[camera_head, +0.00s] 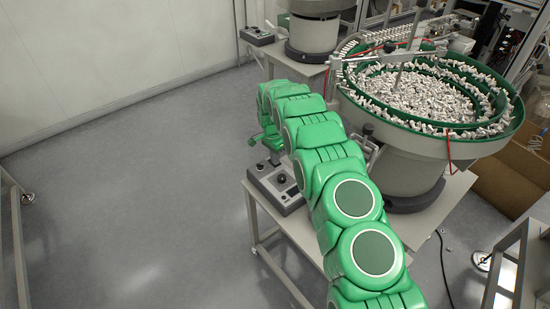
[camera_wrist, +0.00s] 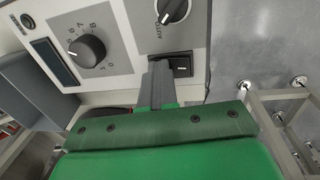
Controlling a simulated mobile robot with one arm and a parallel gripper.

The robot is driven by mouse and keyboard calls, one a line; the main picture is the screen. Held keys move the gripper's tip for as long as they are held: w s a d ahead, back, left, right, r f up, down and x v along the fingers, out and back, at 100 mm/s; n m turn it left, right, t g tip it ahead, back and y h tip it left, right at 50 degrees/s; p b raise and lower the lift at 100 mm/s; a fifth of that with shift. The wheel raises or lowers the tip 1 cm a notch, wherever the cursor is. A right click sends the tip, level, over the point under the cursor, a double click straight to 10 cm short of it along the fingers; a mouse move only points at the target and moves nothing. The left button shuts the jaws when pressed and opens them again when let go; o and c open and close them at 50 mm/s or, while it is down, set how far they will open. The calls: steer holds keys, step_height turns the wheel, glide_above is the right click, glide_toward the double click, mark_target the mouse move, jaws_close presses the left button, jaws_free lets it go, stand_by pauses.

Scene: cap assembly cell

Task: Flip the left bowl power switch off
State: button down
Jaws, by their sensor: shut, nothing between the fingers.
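A grey control box (camera_head: 291,203) stands on the table's left edge, in front of the large feeder bowl (camera_head: 400,165). In the wrist view, the box's panel (camera_wrist: 120,45) fills the upper left, with a black rocker power switch (camera_wrist: 183,66) near its lower right edge. My gripper (camera_wrist: 160,68) is shut and empty, its fingertips at the panel just left of the switch. I cannot tell whether they touch it, or which way the rocker is set. In the head view, my gripper (camera_head: 274,158) is small and partly hidden above the box.
The panel has a large numbered dial (camera_wrist: 87,52) and a smaller rotary knob (camera_wrist: 172,10). A second bowl (camera_head: 315,35) with its own control box (camera_head: 257,37) stands behind. The floor at left is clear.

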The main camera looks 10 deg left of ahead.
mark_target(270, 160)
steer(key=shift+f, duration=0.1)
steer(key=shift+w+a+r, duration=0.2)
steer(key=shift+w+a, duration=0.35)
stand_by(0.3)
step_height(270, 160, up, 14)
steer(key=w+a, duration=0.1)
stand_by(0.4)
steer(key=shift+w+a, duration=0.1)
steer(key=shift+s+d, duration=0.5)
steer(key=shift+f, duration=0.1)
stand_by(0.3)
